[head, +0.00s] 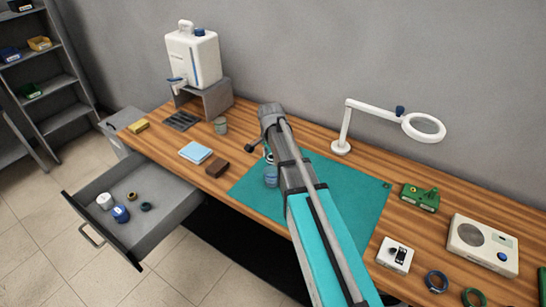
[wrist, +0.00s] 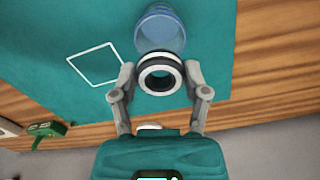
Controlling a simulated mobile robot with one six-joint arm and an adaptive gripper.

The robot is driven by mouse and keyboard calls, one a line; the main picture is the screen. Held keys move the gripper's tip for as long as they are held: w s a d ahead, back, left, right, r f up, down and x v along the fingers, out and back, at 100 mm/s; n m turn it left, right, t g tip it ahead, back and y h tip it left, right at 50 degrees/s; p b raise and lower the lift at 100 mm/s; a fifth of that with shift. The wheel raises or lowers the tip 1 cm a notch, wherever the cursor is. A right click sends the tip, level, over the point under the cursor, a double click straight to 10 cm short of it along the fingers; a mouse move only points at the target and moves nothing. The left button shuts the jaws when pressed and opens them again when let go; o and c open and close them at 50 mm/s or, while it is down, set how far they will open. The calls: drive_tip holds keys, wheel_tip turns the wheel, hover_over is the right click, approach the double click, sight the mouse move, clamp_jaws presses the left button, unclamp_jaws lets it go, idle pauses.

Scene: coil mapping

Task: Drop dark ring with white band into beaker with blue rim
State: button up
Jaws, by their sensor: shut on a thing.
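The dark ring with a white band (wrist: 160,74) is held between the two fingertips of my gripper (wrist: 160,80) in the wrist view. The clear beaker with a blue rim (wrist: 159,27) stands on the teal mat just beyond the ring, which overlaps its near edge in that view. I cannot tell the height gap between them. In the head view the beaker (head: 271,177) shows beside my arm, which hides most of my gripper and the held ring.
The teal mat (head: 350,208) has a white square outline (wrist: 95,65). A magnifier lamp (head: 341,146) stands behind; loose rings (head: 436,281) lie front right. A drawer (head: 165,192) is open.

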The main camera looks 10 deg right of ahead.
drive_tip(key=shift+f+b, duration=1.85)
drive_tip(key=shift+f, duration=0.25)
drive_tip(key=o, duration=1.2)
drive_tip(key=shift+o, duration=0.2)
drive_tip(key=s+d+n, duration=0.1)
drive_tip(key=s+n, duration=1.1)
drive_tip(key=s, duration=0.8)
